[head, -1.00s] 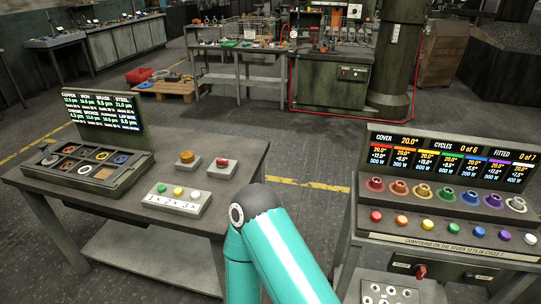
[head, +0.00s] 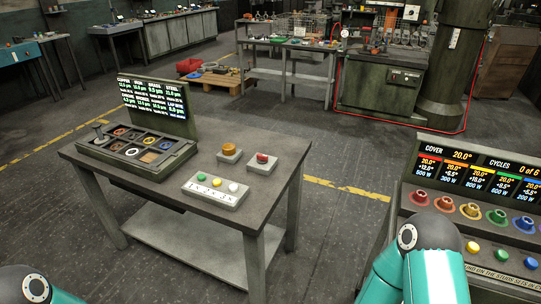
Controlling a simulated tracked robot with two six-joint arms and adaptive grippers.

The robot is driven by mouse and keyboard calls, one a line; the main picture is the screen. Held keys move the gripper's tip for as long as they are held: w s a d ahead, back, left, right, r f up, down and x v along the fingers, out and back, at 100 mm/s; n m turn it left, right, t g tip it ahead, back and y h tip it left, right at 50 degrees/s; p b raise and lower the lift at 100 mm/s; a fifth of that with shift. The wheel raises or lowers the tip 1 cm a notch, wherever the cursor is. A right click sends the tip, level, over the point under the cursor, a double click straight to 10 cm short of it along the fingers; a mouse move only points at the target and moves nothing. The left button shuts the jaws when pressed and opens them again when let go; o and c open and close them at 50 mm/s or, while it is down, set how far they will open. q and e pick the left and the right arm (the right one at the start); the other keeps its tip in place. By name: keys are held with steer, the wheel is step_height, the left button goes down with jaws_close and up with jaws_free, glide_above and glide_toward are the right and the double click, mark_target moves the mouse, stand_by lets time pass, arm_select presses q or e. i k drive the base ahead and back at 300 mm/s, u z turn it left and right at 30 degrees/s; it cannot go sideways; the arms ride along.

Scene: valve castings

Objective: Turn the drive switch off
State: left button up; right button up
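I cannot make out a switch labelled as the drive switch. A grey-green machine (head: 378,101) stands at the back, with a small dark control panel (head: 404,77) on its front; its details are too small to read. On the near table, a small block carries a red button (head: 262,157) and another carries an orange-yellow round knob (head: 229,148). The front of the right bench below its buttons is hidden by my teal arm or cut off by the picture edge. Teal arm links of mine show at the bottom left and bottom right; neither gripper shows.
The near table (head: 112,169) bears a sorting tray (head: 185,149), a display (head: 153,103) and a three-button box (head: 216,201). The right bench has a display (head: 480,173) and coloured knobs. A red floor line surrounds the machine. Open floor (head: 322,160) lies between.

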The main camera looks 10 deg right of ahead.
mark_target(261, 159)
steer(key=z, duration=0.1)
steer(key=i, duration=1)
steer(key=u, duration=0.1)
